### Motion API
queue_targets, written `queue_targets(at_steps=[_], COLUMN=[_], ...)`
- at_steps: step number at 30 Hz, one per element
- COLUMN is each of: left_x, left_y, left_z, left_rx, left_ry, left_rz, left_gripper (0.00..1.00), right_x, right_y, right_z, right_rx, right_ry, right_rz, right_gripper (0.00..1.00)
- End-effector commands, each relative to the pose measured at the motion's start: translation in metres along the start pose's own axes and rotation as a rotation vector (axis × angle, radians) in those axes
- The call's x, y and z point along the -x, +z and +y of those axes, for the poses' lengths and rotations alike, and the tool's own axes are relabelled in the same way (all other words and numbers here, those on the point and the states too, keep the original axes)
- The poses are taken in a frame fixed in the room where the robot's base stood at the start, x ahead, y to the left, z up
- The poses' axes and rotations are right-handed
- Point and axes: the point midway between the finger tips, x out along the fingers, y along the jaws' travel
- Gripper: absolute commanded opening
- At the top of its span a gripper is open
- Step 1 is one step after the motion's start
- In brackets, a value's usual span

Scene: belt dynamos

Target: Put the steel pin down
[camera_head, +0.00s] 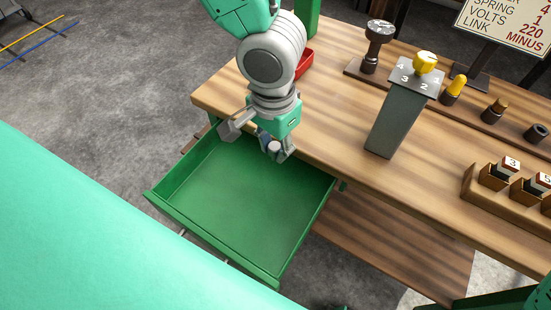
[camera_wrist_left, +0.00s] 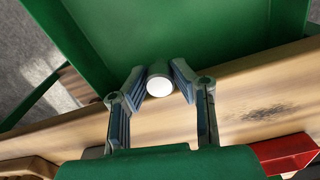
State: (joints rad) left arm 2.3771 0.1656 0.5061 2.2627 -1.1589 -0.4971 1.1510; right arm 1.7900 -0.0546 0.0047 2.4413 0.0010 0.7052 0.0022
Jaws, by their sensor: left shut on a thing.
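The steel pin (camera_wrist_left: 159,86) is a short pale cylinder, seen end-on in the left wrist view between the two blue-grey fingers. My left gripper (camera_wrist_left: 154,85) is shut on it. In the head view the left gripper (camera_head: 265,142) is above the back edge of the open green drawer (camera_head: 232,200), where the drawer meets the wooden table (camera_head: 345,140). The pin's pale end (camera_head: 274,146) shows there between the fingers. The drawer looks empty. My right gripper does not show in either view.
A red tray (camera_head: 304,64) lies on the table behind my left arm. A grey pedestal with a yellow knob (camera_head: 424,62) stands to the right. Farther right are a rail with several pegs (camera_head: 494,110) and a wooden rack of numbered blocks (camera_head: 495,178). The table between the arm and pedestal is clear.

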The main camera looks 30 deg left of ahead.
Motion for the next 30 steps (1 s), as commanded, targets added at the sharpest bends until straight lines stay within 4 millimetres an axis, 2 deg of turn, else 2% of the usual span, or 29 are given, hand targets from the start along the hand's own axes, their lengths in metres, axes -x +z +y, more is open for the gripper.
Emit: queue_targets(at_steps=[1,3,11,16,30], left_x=[-0.017,-0.031,-0.058,-0.083,-0.09], left_y=[0.001,0.001,0.0,0.0,0.0], left_z=[0.0,0.0,0.0,-0.001,-0.001], left_rx=[-0.001,-0.001,0.0,0.0,-0.001], left_ry=[0.001,0.002,0.001,0.001,0.0], left_rz=[-0.005,-0.005,-0.004,-0.004,-0.002], left_gripper=[0.0,0.0,0.0,0.0,0.0], right_x=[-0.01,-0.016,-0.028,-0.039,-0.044], right_y=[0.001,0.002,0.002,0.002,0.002], right_z=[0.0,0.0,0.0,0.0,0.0], right_rx=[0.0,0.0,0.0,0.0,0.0], right_ry=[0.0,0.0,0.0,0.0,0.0], right_rz=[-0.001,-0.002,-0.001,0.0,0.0], right_gripper=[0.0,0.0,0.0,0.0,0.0])
